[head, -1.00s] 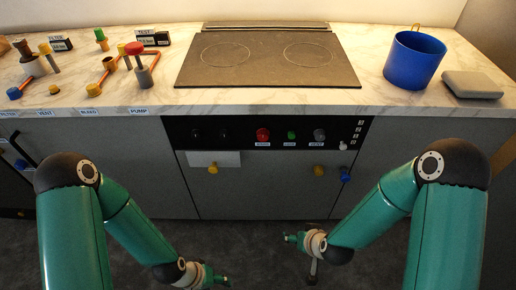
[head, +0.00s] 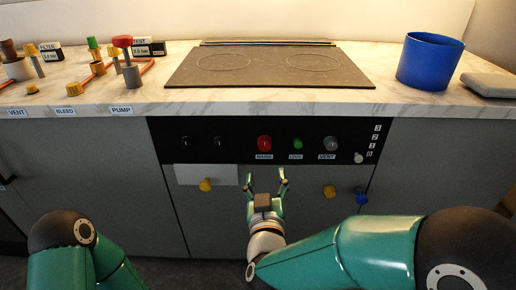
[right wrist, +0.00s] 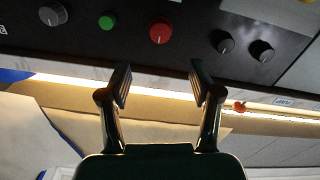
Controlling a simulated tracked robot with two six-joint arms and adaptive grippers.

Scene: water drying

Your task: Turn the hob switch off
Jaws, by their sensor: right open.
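The hob's black control panel (head: 280,138) is on the front of the counter. It carries two black knobs (head: 202,142), a red knob (head: 264,143), a green button (head: 297,144) and a grey knob (head: 330,144). A small white knob (head: 358,158) sits beside a 3-2-1-0 scale at the right end. I cannot tell which one is the hob switch. My right gripper (head: 266,174) is open and empty, just below the red knob. In the right wrist view its fingers (right wrist: 160,85) are apart, near the red knob (right wrist: 160,31). My left gripper is out of view.
The hob (head: 268,68) lies in the marble counter above. A blue bucket (head: 429,62) stands at its right. Valves, pipes and a red-topped pump (head: 130,72) stand at the left. Yellow knobs (head: 329,191) and a blue knob (head: 362,199) stick out below the panel.

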